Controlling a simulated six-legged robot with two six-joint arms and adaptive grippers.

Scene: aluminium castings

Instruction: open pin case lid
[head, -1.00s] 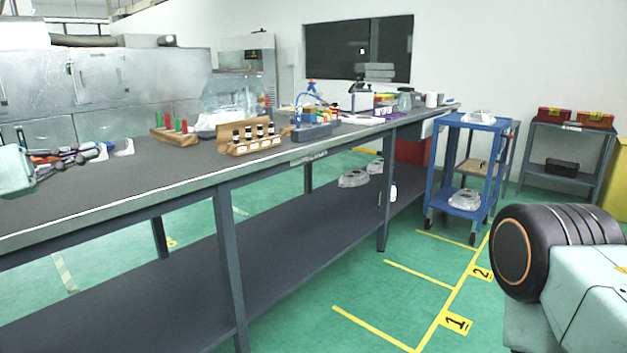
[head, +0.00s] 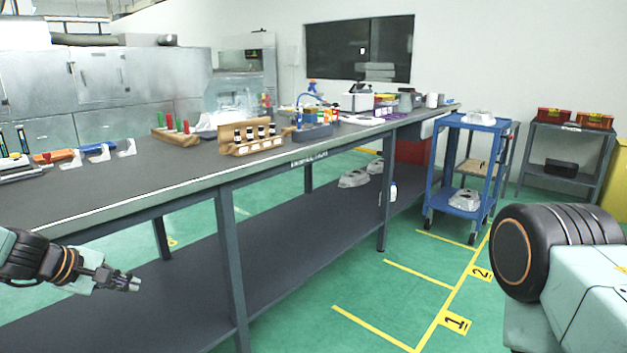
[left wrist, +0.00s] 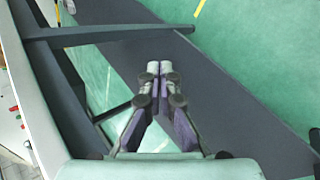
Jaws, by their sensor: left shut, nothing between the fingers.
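A brown case (head: 252,146) stands on the dark workbench in the head view. It holds a row of several dark-capped items, and a brown flap stands raised behind them. I cannot tell for sure that this is the pin case. My left gripper (head: 122,283) is low at the left, in front of the bench and below its top, well apart from the case. Its fingers are together and empty. In the left wrist view the gripper (left wrist: 160,70) hangs above the bench's lower shelf, and the case does not show. My right gripper is out of view.
The workbench (head: 110,185) has a long front edge between my left gripper and the things on top. A wooden rack (head: 175,138) with red and green items stands left of the case, a grey holder (head: 313,132) right of it. A blue cart (head: 463,124) stands beyond.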

